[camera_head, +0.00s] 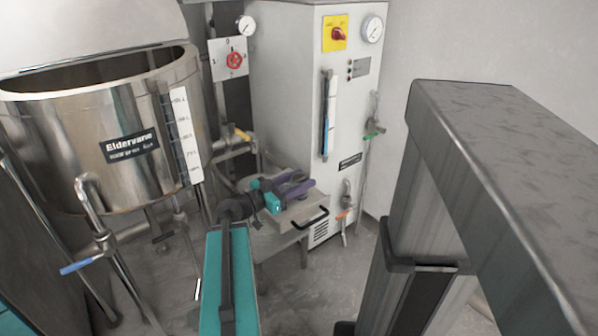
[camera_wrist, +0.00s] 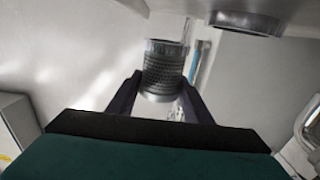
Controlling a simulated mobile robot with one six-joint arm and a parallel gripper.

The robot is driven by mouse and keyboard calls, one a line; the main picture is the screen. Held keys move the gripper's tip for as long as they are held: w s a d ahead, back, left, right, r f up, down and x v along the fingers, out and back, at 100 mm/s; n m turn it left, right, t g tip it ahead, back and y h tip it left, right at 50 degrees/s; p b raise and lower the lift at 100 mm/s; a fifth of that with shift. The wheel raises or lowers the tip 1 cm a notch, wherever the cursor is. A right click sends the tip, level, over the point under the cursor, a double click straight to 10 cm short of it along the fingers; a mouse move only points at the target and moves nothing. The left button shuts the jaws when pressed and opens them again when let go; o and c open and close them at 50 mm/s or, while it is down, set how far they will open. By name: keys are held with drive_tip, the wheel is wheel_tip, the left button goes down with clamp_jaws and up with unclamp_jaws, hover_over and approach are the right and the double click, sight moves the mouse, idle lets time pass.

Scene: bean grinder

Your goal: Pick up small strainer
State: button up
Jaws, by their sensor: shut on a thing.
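The small strainer (camera_wrist: 163,70) is a grey metal cylinder with a dark perforated wall and smooth bands at top and bottom. In the wrist view it sits between the two dark fingers of my gripper (camera_wrist: 161,84), which is shut on it. In the head view my gripper (camera_head: 297,187), with purple fingers and a teal body, is in front of the white cabinet, over a low metal box with a black handle. The strainer is too small to make out clearly there.
A large steel kettle (camera_head: 90,140) with taps and a blue lever stands at the left. The white cabinet (camera_head: 285,90) carries gauges, a red switch and valves. A large grey metal frame (camera_head: 500,130) fills the right side. Some floor shows below the cabinet.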

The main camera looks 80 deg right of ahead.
drive_tip(key=shift+s+a+r+p, duration=0.25)
drive_tip(key=shift+s+a+p, duration=0.05)
drive_tip(key=shift+p, duration=2.6)
drive_tip(key=p, duration=0.2)
drive_tip(key=a+p, duration=0.1)
drive_tip(key=p, duration=0.2)
drive_tip(key=shift+s+a+f+p, duration=0.1)
drive_tip(key=shift+s+p, duration=0.25)
drive_tip(key=shift+s+a+f+p, duration=0.1)
drive_tip(key=shift+s+a+p, duration=0.5)
drive_tip(key=shift+s+a, duration=0.35)
drive_tip(key=s+a+p, duration=0.3)
drive_tip(key=p, duration=0.3)
drive_tip(key=shift+s+a+f+p, duration=0.1)
drive_tip(key=shift+a+f+p, duration=0.1)
drive_tip(key=shift+p, duration=0.2)
